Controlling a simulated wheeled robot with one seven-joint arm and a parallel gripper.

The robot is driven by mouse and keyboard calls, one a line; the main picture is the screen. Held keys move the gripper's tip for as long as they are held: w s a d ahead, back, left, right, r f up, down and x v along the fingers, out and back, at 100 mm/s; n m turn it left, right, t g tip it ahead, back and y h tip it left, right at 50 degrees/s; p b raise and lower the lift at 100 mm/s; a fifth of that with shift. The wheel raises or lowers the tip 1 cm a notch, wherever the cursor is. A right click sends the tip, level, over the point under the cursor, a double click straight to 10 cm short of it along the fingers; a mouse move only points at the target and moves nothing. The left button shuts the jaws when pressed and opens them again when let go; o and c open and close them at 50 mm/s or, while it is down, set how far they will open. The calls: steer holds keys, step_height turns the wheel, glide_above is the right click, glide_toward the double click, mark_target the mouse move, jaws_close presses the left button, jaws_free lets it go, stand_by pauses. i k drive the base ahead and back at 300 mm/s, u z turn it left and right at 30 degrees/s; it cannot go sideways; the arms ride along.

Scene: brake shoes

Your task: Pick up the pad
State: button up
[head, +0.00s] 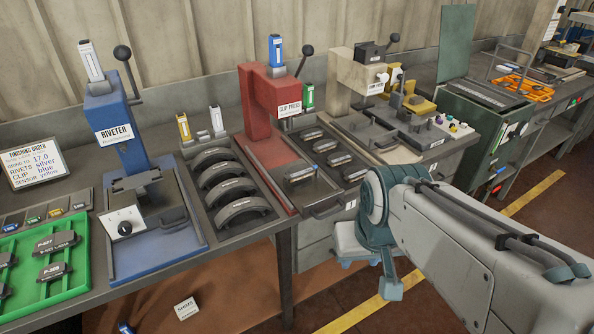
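Several small dark pads, each with a light label, lie in a tray (335,188) between the red press and the beige machine; one such pad (325,146) is near its middle. Dark plates marked with P-numbers, which may also be pads, lie in a green tray (42,300) at the far left; one plate (54,271) shows whole. I cannot tell which one the task means. My gripper (389,288) hangs low in front of the bench, right of centre, apart from all of these. Its fingers are not clear enough to show whether it is open or shut.
A blue riveter (117,150) and a red clip press (263,110) stand on the bench. Several curved shoes (229,187) lie in a tray between them. A finishing order sign (33,162) stands left. A "shims" card (186,308) lies on the floor below the bench.

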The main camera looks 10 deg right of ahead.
mark_target(299, 172)
steer(key=u, duration=0.2)
steer(key=i, duration=0.9)
steer(key=z, duration=0.55)
